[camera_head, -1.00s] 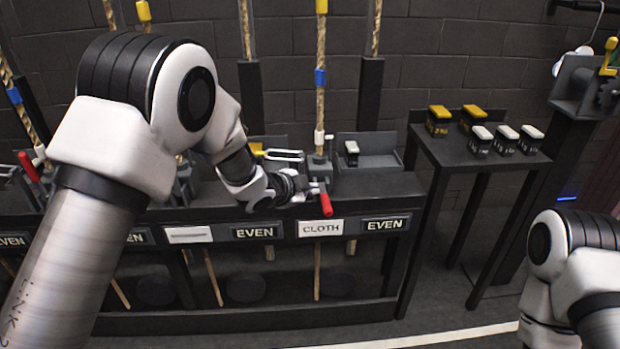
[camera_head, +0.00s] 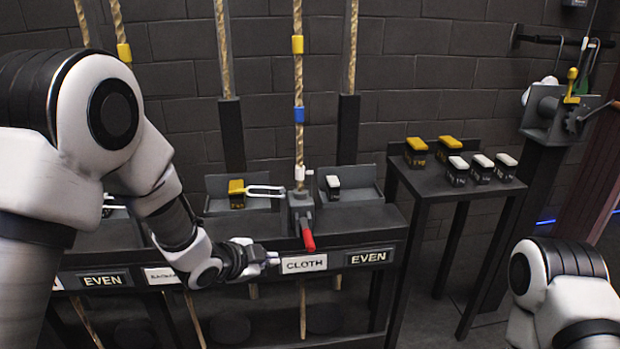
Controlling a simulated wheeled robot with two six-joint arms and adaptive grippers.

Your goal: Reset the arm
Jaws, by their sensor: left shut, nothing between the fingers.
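My left gripper (camera_head: 268,258) is shut and empty, low in front of the bench's front edge. It is left of the CLOTH label (camera_head: 304,264), and I cannot tell whether it touches the bench face. My left arm comes in from the left and hides part of the bench. A red-handled lever (camera_head: 307,239) on a grey clamp (camera_head: 300,207) hangs up and right of the gripper, apart from it. A rope with a blue band (camera_head: 298,115) runs up from the clamp. My right arm shows at the lower right; its gripper is out of view.
A tray on the bench holds a yellow-topped block (camera_head: 236,193); another holds a white-topped block (camera_head: 333,187). A side table (camera_head: 433,183) carries several yellow- and white-topped blocks. A winch (camera_head: 560,112) stands at right. An EVEN label (camera_head: 369,257) is right of CLOTH.

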